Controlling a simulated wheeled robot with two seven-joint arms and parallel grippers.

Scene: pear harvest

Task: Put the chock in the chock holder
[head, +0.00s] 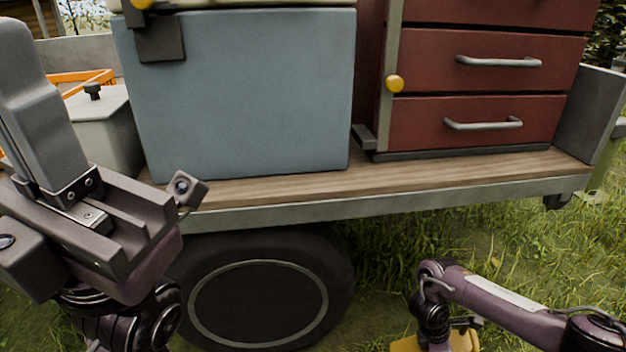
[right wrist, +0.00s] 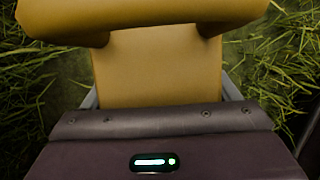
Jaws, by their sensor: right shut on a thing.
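The yellow chock (right wrist: 157,65) fills the upper middle of the right wrist view, with a thick rounded bar across its far end. My right gripper (right wrist: 162,92) is shut on it, with a grey finger at each side. In the head view, parts of the chock (head: 464,341) show at the bottom edge, low over the grass and right of the wheel; the rest is cut off or behind my wrist. My left gripper (head: 42,105) is raised at the left, away from the chock; its finger gap cannot be made out. I cannot identify a chock holder.
A trailer with a wooden deck (head: 420,178) and metal side rail spans the view above a black wheel (head: 258,300). A blue-grey box (head: 240,95) and red drawer cabinet (head: 478,85) stand on it. Open grass lies below the rail, right of the wheel.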

